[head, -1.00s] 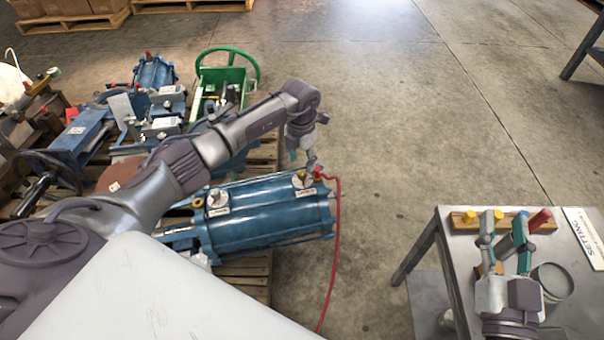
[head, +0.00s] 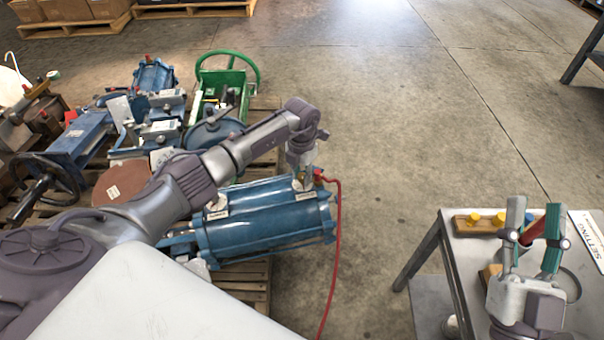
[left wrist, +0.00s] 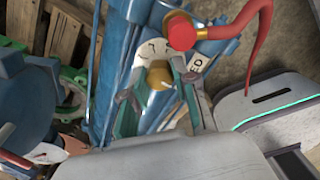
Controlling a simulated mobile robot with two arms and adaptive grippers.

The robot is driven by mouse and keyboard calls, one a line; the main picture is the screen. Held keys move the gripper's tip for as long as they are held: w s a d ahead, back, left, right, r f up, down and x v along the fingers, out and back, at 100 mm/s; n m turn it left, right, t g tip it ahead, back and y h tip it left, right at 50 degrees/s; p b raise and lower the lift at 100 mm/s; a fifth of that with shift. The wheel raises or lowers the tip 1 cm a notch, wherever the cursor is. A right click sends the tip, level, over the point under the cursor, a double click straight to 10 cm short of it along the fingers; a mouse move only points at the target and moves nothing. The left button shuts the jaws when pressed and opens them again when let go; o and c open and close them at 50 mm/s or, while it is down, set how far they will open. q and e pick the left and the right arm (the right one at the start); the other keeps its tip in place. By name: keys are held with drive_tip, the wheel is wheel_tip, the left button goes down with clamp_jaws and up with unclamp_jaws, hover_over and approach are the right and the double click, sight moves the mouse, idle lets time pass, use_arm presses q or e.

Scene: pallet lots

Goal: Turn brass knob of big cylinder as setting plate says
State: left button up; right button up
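The big blue cylinder (head: 265,225) lies on a pallet, a red hose at its right end. My left gripper (head: 303,178) points down over that end. In the left wrist view, a brass knob (left wrist: 160,75) on a white dial (left wrist: 152,50) sits between the fingers of my left gripper (left wrist: 158,82). The fingers look apart, with small gaps beside the knob; contact is not clear. A label ending in "ED" (left wrist: 195,62) is partly hidden. The setting plate (head: 588,238) is cut off by the picture edge.
The red hose (head: 335,250) hangs to the floor. Green-framed (head: 222,95) and blue equipment with a handwheel (head: 45,180) crowd the pallets at left. The floor between is clear.

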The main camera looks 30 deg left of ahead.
use_arm(q)
clamp_jaws()
